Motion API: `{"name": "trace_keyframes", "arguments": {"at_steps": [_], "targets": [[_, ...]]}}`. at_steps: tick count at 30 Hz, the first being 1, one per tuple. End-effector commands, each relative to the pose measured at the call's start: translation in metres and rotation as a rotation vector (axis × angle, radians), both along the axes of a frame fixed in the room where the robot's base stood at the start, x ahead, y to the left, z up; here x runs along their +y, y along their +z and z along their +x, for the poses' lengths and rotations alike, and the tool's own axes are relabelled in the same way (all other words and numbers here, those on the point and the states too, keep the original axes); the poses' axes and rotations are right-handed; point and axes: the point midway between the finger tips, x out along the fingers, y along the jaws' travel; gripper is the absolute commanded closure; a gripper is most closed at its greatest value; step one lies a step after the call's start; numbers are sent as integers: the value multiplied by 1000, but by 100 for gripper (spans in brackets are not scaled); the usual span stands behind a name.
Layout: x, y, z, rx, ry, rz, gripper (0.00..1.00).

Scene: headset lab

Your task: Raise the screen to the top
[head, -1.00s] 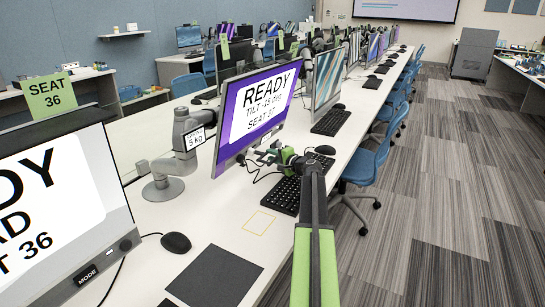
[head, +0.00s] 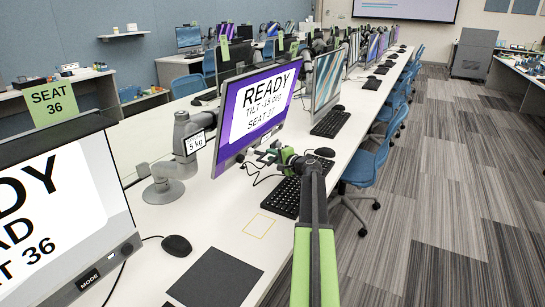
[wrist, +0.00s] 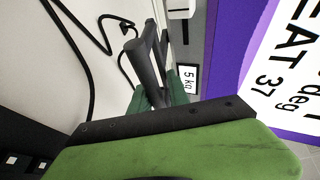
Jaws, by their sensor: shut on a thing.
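The screen (head: 262,112) for seat 37 has a purple border and reads "READY", a tilt figure and "SEAT 37". It stands over the white desk on a grey jointed stand (head: 166,189) with a "5 kg" label (head: 195,143). My gripper (head: 272,156) is at the screen's lower edge, on its front side. In the wrist view, the green fingers (wrist: 158,98) close around a dark bar-like handle (wrist: 146,66) beside the screen (wrist: 268,75). The handle's joint with the screen is not clear.
Another screen (head: 50,210) with a "SEAT 36" sign stands at the near left. A mouse (head: 177,246), a dark mat (head: 214,279) and a keyboard (head: 285,197) lie on the desk. More screens run behind; a blue chair (head: 365,168) and open floor are right.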

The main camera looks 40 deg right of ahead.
Motion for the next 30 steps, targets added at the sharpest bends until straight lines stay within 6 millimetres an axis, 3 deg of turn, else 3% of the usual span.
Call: {"name": "trace_keyframes", "arguments": {"at_steps": [1,6,12,23,24,27,30], "targets": [[-2,20,0,-1,-5,-1,100],[-2,62,0,-3,-5,0,100],[-2,101,0,-3,-6,0,100],[-2,101,1,-5,-6,0,100],[-2,101,1,-5,-6,0,77],[-2,101,1,-4,-5,1,64],[-1,101,1,-3,-3,1,64]]}}
